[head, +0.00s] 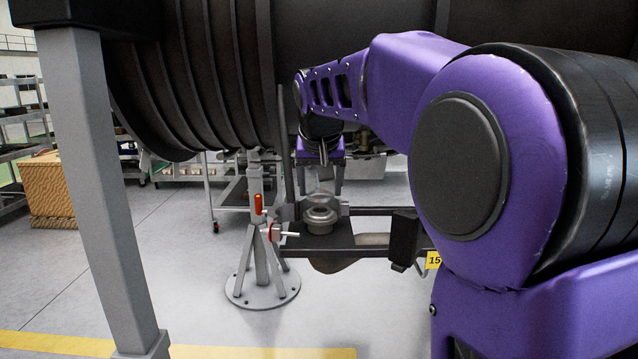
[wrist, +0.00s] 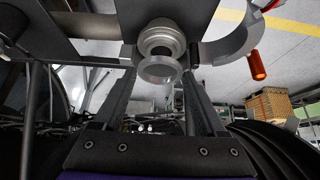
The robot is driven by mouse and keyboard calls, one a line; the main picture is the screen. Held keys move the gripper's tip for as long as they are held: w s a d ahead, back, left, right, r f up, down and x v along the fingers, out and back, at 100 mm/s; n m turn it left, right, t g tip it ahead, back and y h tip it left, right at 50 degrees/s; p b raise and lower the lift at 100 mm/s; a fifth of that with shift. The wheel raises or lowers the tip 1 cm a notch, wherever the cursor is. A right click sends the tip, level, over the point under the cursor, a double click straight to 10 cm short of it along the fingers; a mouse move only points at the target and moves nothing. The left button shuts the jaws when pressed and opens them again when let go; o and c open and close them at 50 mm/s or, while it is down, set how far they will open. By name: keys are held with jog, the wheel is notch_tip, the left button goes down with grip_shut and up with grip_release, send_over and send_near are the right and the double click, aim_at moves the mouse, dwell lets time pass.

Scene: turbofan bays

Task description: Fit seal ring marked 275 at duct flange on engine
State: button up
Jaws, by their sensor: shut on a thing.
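My gripper (head: 320,188) points down under the engine, its two fingers apart around a grey seal ring. The seal ring (wrist: 159,76) shows between the fingertips in the wrist view (wrist: 158,70); the gripper is shut on it. Its marking cannot be read. The duct flange (head: 320,222) is a round stepped metal fitting just below the gripper in the head view. In the wrist view the flange (wrist: 160,36) appears directly beyond the ring, nearly in line with it. I cannot tell whether ring and flange touch.
A stand with an orange-red handle (head: 258,205) is left of the flange. A dark frame (head: 365,252) runs beside the flange. The ribbed engine casing (head: 195,75) hangs overhead. A grey post (head: 98,190) and a woven crate (head: 45,188) are at left. Floor is open at lower left.

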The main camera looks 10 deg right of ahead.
aim_at(320, 213)
jog(key=shift+f+b, duration=0.35)
jog(key=shift+f, duration=0.35)
jog(key=shift+f+b, duration=0.55)
jog(key=shift+f, duration=0.55)
dwell(1.4)
jog(key=o, duration=1.5)
jog(key=shift+r, duration=0.1)
